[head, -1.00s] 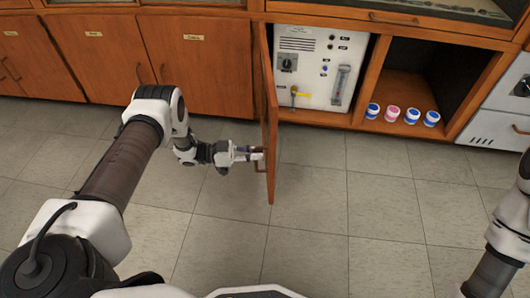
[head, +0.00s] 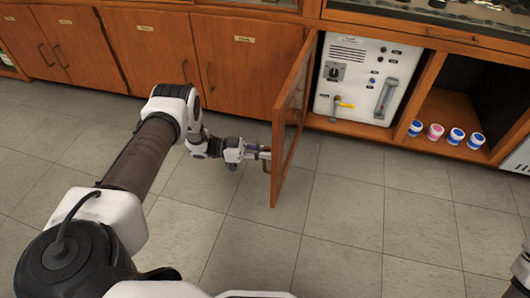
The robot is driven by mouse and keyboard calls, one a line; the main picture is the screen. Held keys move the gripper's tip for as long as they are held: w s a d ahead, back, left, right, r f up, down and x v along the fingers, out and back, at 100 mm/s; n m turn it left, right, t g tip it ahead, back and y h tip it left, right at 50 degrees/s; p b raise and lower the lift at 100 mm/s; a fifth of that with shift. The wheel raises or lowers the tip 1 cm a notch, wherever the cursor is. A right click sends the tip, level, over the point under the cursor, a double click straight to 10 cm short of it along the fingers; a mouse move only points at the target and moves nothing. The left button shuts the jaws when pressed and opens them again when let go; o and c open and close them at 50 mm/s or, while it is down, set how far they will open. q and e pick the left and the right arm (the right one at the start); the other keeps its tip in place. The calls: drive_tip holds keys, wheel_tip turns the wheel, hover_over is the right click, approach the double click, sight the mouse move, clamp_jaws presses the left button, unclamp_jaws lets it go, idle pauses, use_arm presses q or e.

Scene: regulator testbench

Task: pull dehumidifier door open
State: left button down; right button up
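The wooden dehumidifier door (head: 291,125) stands swung out from the cabinet, hinged at its left side, with its outer face to the left. Its handle (head: 266,164) is low on that outer face. Behind the opening sits the white dehumidifier unit (head: 369,78) with a dial, a yellow valve and a clear tube gauge. My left gripper (head: 262,152) is at the door handle, and its fingers appear closed around it, though the fingertips are small and partly hidden. Only part of my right arm shows at the lower right edge; its gripper is out of view.
Closed wooden cabinet doors (head: 150,50) line the left. The tiled floor (head: 350,220) in front is clear.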

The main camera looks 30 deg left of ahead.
use_arm(q)
drive_tip(key=c, duration=1.2)
unclamp_jaws()
drive_tip(key=shift+s, duration=0.1)
drive_tip(key=v, duration=1.2)
